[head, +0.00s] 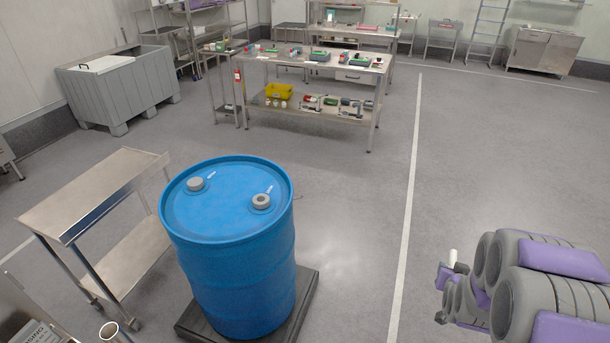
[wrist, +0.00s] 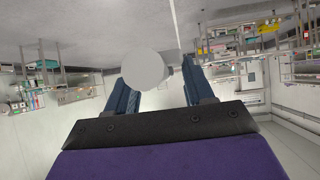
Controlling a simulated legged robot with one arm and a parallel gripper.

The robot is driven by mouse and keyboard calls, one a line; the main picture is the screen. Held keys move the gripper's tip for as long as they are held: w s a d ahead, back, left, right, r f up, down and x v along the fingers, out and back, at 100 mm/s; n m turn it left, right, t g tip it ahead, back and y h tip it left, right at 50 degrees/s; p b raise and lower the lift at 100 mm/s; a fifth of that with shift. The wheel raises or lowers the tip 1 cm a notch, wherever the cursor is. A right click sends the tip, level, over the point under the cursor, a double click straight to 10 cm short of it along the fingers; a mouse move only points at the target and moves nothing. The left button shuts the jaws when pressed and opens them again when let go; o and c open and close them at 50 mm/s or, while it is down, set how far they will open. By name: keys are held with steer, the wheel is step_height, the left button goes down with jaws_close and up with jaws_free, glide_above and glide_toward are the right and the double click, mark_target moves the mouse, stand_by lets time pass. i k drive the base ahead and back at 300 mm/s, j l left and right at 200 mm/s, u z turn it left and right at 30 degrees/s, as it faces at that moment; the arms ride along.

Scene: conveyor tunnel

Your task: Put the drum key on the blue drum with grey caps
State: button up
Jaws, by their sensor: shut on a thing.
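The blue drum (head: 235,270) stands upright in the head view, left of centre, on a dark pallet. Two grey caps, one at the left (head: 195,184) and one at the right (head: 261,201), sit on its top, each with a small pale mark beside it. My gripper (head: 446,279) is at the lower right, well apart from the drum. In the wrist view my gripper (wrist: 157,80) is shut on the drum key (wrist: 145,69), whose pale round end shows between the fingers; its pale end also sticks up in the head view (head: 453,256). The rest of it is hidden.
A steel cart (head: 95,190) stands close left of the drum. A workbench (head: 310,62) with tools and a yellow bin is behind, and a grey crate (head: 118,88) is at the back left. Open floor with a white line (head: 408,200) lies between drum and arm.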

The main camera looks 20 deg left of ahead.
mark_target(215, 211)
steer(key=i+l+u, duration=0.15)
steer(key=i, duration=1.4)
steer(key=i+u, duration=0.45)
steer(key=i, duration=0.15)
steer(key=i+l+u, duration=0.3)
steer(key=i+u, duration=0.15)
steer(key=i, duration=0.15)
steer(key=i+u, duration=0.2)
steer(key=u, duration=0.2)
steer(key=i+u, duration=0.15)
steer(key=u, duration=0.25)
steer(key=i+u, duration=0.2)
steer(key=u, duration=0.2)
steer(key=i+l+u, duration=0.1)
steer(key=u, duration=0.3)
steer(key=i+l, duration=0.05)
